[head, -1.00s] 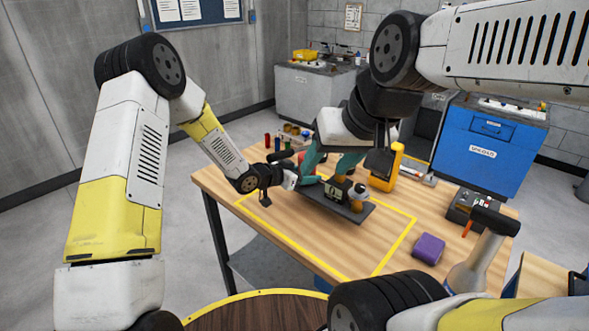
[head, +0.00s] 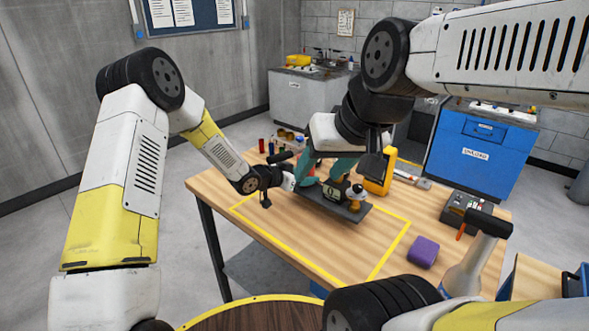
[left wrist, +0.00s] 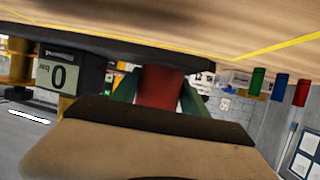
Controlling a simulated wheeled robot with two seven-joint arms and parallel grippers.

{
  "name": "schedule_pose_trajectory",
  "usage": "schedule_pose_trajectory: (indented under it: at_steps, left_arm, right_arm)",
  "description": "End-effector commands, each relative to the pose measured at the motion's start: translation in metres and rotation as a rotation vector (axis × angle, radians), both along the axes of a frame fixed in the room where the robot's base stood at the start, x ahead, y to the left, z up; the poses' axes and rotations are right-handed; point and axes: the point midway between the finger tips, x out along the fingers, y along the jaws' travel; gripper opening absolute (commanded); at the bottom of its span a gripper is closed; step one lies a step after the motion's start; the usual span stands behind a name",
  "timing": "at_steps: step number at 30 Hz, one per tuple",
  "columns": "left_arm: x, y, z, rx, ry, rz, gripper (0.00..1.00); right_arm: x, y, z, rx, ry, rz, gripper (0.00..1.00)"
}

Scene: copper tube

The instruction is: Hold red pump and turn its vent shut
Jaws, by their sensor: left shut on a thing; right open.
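The red pump (head: 309,181) stands on a dark base plate (head: 347,211) on the table, mostly hidden by the grippers. It shows as a red body in the left wrist view (left wrist: 161,84). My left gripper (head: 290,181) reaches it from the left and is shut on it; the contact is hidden. My right gripper (head: 325,167) comes down from above, open, with its teal fingers on either side of the red body. I cannot tell whether they touch it. The vent is not clearly visible.
Red, blue and green cylinders (left wrist: 278,88) are at the table's far left. A purple block (head: 423,251) and a dark box (head: 465,207) lie at right. The front of the yellow-taped area is clear.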

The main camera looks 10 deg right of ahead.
Motion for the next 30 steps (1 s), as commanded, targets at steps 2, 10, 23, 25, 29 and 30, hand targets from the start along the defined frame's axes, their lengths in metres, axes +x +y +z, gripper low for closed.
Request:
schedule_pose_trajectory:
  at_steps: [2, 10, 23, 25, 29, 30]
  left_arm:
    - [0.002, -0.002, 0.003, -0.011, -0.005, 0.001, 0.0]
    - [0.002, -0.002, -0.003, -0.011, -0.005, 0.001, 0.0]
    - [0.002, -0.002, -0.013, -0.011, -0.007, 0.001, 0.0]
    - [0.002, -0.002, -0.014, -0.011, -0.007, 0.001, 0.0]
    - [0.002, -0.002, -0.017, -0.012, -0.006, 0.001, 0.0]
    - [0.002, -0.002, -0.018, -0.012, -0.006, 0.001, 0.0]
  right_arm:
    - [0.0, 0.0, 0.0, 0.0, 0.0, 0.0, 0.53]
    - [0.0, 0.0, 0.0, 0.0, 0.0, 0.0, 0.53]
    - [0.0, 0.0, 0.0, 0.0, 0.0, 0.0, 0.53]
    - [0.0, 0.0, 0.0, 0.0, 0.0, 0.0, 0.53]
    - [0.0, 0.0, 0.0, 0.0, 0.0, 0.0, 0.53]
    - [0.0, 0.0, 0.0, 0.0, 0.0, 0.0, 0.53]
